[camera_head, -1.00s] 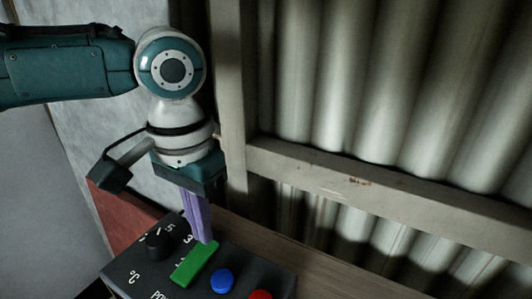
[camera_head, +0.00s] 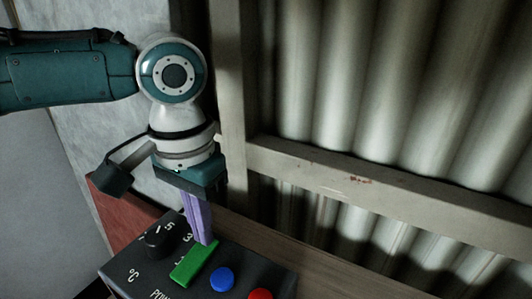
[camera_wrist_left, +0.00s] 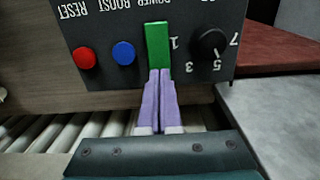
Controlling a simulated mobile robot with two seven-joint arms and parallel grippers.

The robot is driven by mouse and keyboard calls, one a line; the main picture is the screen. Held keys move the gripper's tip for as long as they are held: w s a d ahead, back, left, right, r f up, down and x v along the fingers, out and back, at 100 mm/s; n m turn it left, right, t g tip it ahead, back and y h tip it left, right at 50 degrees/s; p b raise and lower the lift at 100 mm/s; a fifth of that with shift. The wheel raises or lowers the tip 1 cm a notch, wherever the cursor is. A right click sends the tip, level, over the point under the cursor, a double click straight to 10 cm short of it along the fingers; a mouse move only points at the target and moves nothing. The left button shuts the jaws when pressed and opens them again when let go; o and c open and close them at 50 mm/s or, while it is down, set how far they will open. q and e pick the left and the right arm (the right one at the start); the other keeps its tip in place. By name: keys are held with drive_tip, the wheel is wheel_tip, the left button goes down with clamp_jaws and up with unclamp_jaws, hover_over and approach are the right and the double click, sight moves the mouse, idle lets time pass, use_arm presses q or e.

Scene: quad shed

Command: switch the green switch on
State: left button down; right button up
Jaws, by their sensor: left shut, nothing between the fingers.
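The green switch (camera_head: 195,263) is a flat green bar on a dark control box (camera_head: 130,272). It also shows in the left wrist view (camera_wrist_left: 158,43). My left gripper (camera_head: 206,241) has purple fingers, shut with nothing between them, pointing down at the far end of the switch. In the left wrist view the fingertips (camera_wrist_left: 159,73) sit right at the near end of the green switch; whether they touch it I cannot tell. My right gripper is not in view.
On the box are a black dial (camera_head: 158,243), a blue button (camera_head: 222,279) and a red button (camera_head: 260,295), close beside the switch. A wooden beam (camera_head: 360,180) and corrugated metal wall (camera_head: 400,80) stand behind. A red-brown surface (camera_wrist_left: 275,46) lies beside the box.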

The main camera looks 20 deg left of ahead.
use_arm(q)
drive_tip(key=shift+f, duration=0.6)
idle(0.3)
wheel_tip(320, 180, up, 7)
drive_tip(key=p, duration=0.8)
drive_tip(key=shift+r, duration=0.1)
